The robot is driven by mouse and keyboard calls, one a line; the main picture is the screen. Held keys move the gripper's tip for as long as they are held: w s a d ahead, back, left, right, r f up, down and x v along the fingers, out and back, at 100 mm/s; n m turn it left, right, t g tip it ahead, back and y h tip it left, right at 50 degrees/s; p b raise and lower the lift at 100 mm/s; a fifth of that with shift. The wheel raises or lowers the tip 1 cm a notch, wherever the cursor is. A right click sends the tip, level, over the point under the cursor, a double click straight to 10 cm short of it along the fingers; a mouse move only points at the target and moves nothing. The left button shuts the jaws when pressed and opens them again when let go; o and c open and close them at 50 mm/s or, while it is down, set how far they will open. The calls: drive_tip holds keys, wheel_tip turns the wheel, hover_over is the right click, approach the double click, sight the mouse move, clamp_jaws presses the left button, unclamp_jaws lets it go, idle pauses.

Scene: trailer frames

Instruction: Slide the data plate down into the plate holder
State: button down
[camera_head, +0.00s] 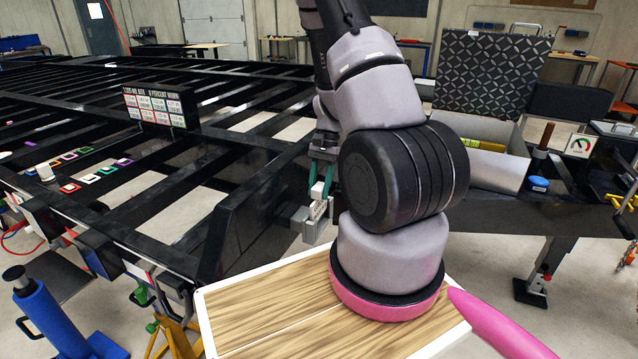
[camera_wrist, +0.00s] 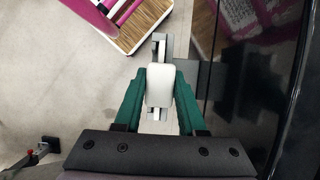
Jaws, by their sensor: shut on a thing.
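My gripper (camera_head: 321,182), with green fingers, points down in front of the black frame's end. It also shows in the wrist view (camera_wrist: 160,100). It is shut on the data plate (camera_head: 318,209), whose pale block-shaped top (camera_wrist: 160,86) sits between the fingers. Below the block, a light face with small dark marks shows in the head view. The grey plate holder (camera_head: 312,232) is fixed at the frame's end, directly under the plate; parts of it show around the block in the wrist view (camera_wrist: 159,46). The plate's lower edge seems to be at the holder, but how deep it sits is hidden.
The black trailer frame (camera_head: 222,243) stretches left and back. A wooden-topped, white-edged platform (camera_head: 270,308) is in front. A grey open box (camera_head: 495,168) stands right. A blue jack (camera_head: 60,318) is at lower left.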

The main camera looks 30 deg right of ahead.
drive_tip(key=shift+f, duration=1.4)
drive_tip(key=shift+c, duration=2)
unclamp_jaws()
